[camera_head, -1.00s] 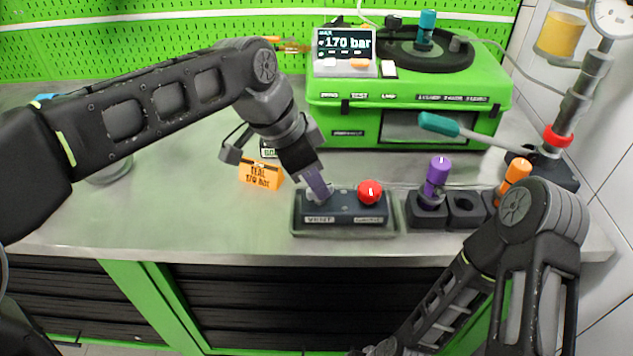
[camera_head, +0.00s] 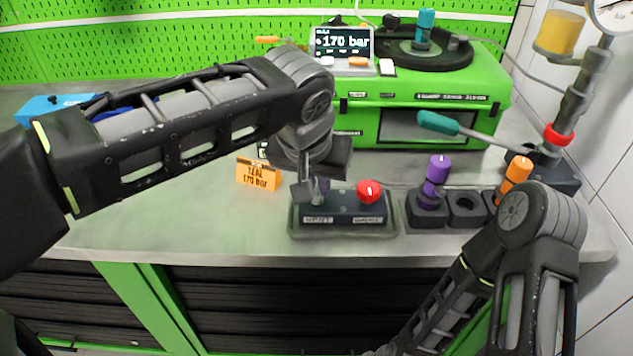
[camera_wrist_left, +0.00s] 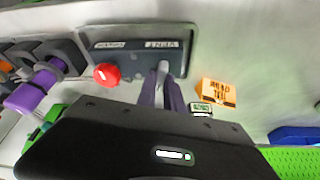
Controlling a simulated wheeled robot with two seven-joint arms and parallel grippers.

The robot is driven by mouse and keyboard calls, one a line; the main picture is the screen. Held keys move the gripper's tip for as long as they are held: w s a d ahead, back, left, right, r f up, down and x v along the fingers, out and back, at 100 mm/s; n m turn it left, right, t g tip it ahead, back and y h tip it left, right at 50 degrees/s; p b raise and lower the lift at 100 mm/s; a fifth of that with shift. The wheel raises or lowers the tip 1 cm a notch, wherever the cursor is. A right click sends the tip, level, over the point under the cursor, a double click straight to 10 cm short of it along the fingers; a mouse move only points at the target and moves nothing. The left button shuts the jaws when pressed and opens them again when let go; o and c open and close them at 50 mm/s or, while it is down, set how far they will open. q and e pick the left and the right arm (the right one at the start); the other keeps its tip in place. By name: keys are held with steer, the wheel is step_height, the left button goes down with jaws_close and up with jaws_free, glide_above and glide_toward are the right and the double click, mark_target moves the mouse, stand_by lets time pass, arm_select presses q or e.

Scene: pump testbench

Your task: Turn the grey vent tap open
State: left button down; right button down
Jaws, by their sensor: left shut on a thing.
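The grey vent tap (camera_wrist_left: 163,67) stands on the dark valve block (camera_head: 342,208), at the end marked VENT. In the head view it is mostly hidden behind my left fingers; in the wrist view its light grey handle shows between the fingertips. My left gripper (camera_head: 308,192) is shut on the tap from above, and its purple-grey fingers (camera_wrist_left: 163,92) show in the wrist view. A red knob (camera_head: 369,192) sits on the same block to the right, clear of the fingers. My right arm is at the lower right, with its gripper out of sight.
An orange sign (camera_head: 258,174) stands left of the block. Right of it are a purple-handled part (camera_head: 437,175) and an orange-handled one (camera_head: 515,175) in black holders. Behind is the green testbench (camera_head: 350,122), its display (camera_head: 342,42) reading 170 bar.

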arm_select(q)
steer(key=shift+d+n+y, duration=0.1)
steer(key=shift+n+y, duration=0.5)
steer(key=shift+n, duration=0.9)
steer(key=c, duration=1.5)
jaws_free()
steer(key=shift+o, duration=0.2)
steer(key=v, duration=0.8)
steer(key=shift+f, duration=0.1)
